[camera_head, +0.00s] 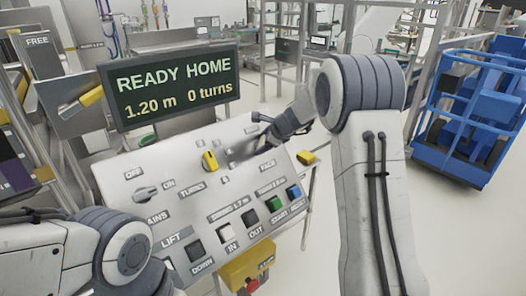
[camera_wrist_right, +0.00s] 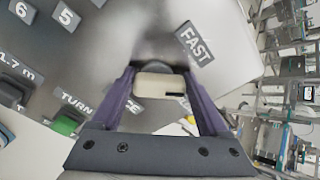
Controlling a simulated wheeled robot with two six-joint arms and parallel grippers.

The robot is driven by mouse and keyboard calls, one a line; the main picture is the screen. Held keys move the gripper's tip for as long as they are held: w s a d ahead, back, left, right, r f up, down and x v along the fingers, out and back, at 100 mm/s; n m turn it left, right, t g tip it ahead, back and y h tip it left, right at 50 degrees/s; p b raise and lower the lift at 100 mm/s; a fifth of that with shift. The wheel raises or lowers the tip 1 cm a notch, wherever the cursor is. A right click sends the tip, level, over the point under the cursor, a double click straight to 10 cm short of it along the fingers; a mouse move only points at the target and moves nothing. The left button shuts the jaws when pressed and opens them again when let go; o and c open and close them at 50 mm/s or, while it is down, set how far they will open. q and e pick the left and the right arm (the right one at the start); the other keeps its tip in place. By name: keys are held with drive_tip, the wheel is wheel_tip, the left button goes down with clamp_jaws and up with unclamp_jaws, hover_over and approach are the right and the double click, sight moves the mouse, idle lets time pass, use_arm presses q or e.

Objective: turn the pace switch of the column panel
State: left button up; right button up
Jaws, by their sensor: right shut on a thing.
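The column panel (camera_head: 150,168) is a tilted light-grey board with labelled controls. My right gripper (camera_wrist_right: 162,76) has its two purple fingers shut on the pale knob of the pace switch (camera_wrist_right: 160,86), just beside the FAST label (camera_wrist_right: 194,44). In the head view my right gripper (camera_head: 240,157) reaches the panel's upper right, above the PACE label (camera_head: 267,166). The knob is hidden there by the gripper. My left arm comes in at the lower left, but its gripper is not visible.
A dark display (camera_head: 170,87) reads READY HOME, 1.20 m, 0 turns. The panel also carries a yellow turns knob (camera_head: 210,161), a grey mains switch (camera_head: 146,194) and a row of buttons including a green one (camera_head: 274,203).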

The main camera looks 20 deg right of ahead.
drive_tip(key=n+b, duration=0.4)
drive_tip(key=b, duration=0.1)
drive_tip(key=n+b, duration=0.2)
drive_tip(key=b, duration=0.1)
drive_tip(key=shift+s+a+f+n+t, duration=0.2)
drive_tip(key=shift+f+n+t, duration=0.2)
drive_tip(key=shift+r+n+b, duration=0.1)
drive_tip(key=shift+n+b, duration=1.1)
drive_tip(key=shift+b, duration=0.2)
drive_tip(key=shift+s, duration=0.1)
drive_tip(key=o, duration=1.2)
drive_tip(key=shift+o, duration=0.2)
drive_tip(key=v, duration=1)
drive_tip(key=shift+s+r+b, duration=0.15)
drive_tip(key=shift+s+b, duration=0.05)
drive_tip(key=shift+b, duration=0.15)
